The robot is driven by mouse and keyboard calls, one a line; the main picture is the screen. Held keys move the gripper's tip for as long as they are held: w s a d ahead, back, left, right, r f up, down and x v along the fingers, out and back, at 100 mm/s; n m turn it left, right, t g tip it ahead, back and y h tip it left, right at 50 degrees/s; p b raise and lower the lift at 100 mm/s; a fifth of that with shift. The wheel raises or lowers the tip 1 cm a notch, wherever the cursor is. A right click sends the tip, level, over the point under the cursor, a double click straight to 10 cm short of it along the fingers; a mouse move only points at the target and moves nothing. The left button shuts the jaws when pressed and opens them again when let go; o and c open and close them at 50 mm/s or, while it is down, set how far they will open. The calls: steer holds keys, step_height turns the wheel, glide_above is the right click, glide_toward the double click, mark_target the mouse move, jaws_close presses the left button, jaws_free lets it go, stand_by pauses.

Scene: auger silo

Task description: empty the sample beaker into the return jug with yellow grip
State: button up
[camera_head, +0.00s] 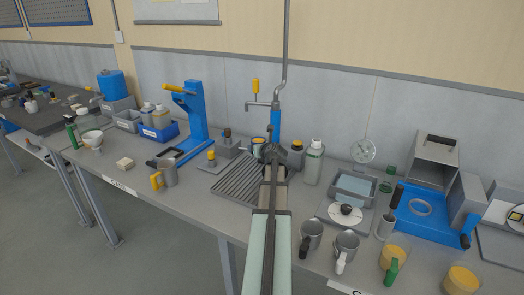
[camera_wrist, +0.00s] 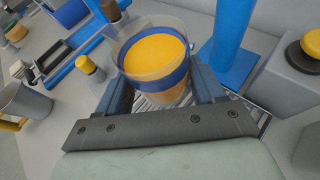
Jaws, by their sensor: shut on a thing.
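The sample beaker (camera_wrist: 156,87) is clear with a blue band and holds orange-yellow material near its top. My gripper (camera_wrist: 163,84) is shut on it, with one finger on each side, and the beaker looks roughly upright. In the head view, the beaker (camera_head: 258,147) shows partly behind my gripper, over the grated tray. The return jug with yellow grip (camera_head: 169,175) is a grey metal jug standing on the bench left of my gripper. It also shows at the left edge of the wrist view (camera_wrist: 24,103), apart from the beaker; its inside is not clear.
A blue stand (camera_head: 192,115) and a small yellow-knobbed block (camera_head: 211,160) are near the jug. The grated tray (camera_head: 238,178) lies under my gripper. A white-capped bottle (camera_head: 313,163) is close on the right. Several other jugs stand front right.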

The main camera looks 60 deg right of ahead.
steer(key=w+a+r+n+t+y, duration=0.15)
steer(key=w+a, duration=0.25)
steer(key=w, duration=0.5)
steer(key=w+a+n+t+y, duration=0.15)
steer(key=w+a, duration=0.25)
steer(key=w, duration=0.4)
steer(key=w+a+n+y, duration=0.2)
steer(key=w+a, duration=0.1)
steer(key=w, duration=0.6)
steer(key=w+a+n+g+y, duration=0.1)
steer(key=a+n+g+y, duration=0.1)
steer(key=a+n+y, duration=0.6)
steer(key=shift+a+f+g+y, duration=0.15)
steer(key=shift+a+g+y, duration=0.15)
steer(key=shift+a+y, duration=0.25)
steer(key=shift+s+d+r+g+h, duration=0.15)
steer(key=shift+g+h, duration=0.25)
steer(key=shift+g, duration=0.45)
steer(key=shift+s+g+h, duration=0.1)
steer(key=shift+g+h, duration=0.35)
steer(key=shift+g, duration=0.35)
steer(key=shift+s+d+r+g+h, duration=0.15)
steer(key=shift+g+h, duration=0.25)
steer(key=shift+g, duration=0.45)
steer(key=shift+f+n, duration=0.1)
steer(key=shift+n, duration=0.2)
